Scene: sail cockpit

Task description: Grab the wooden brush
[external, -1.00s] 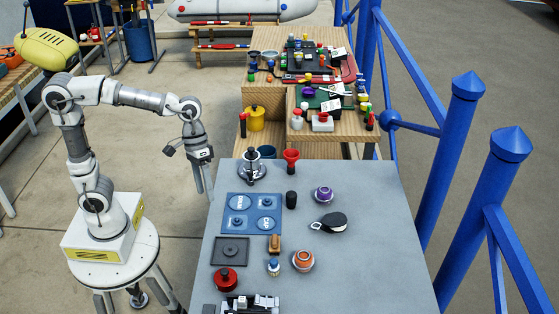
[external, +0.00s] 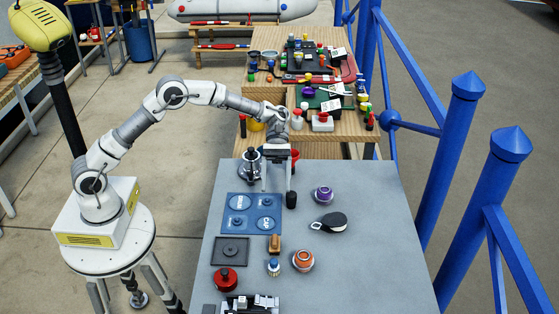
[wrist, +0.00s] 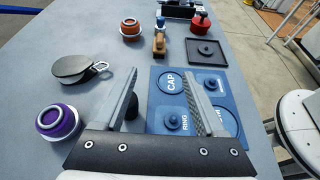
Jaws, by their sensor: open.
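The wooden brush (external: 274,243) is a small brown block on the grey table, just below the blue mat's right corner in the external view. In the wrist view the brush (wrist: 159,43) stands far ahead, between and beyond the fingertips. My gripper (external: 277,186) is open and empty, pointing down over the far part of the table beside the blue mat. The wrist view shows its two fingers (wrist: 160,76) spread apart, well short of the brush.
A black cylinder (external: 291,200) stands near my gripper.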

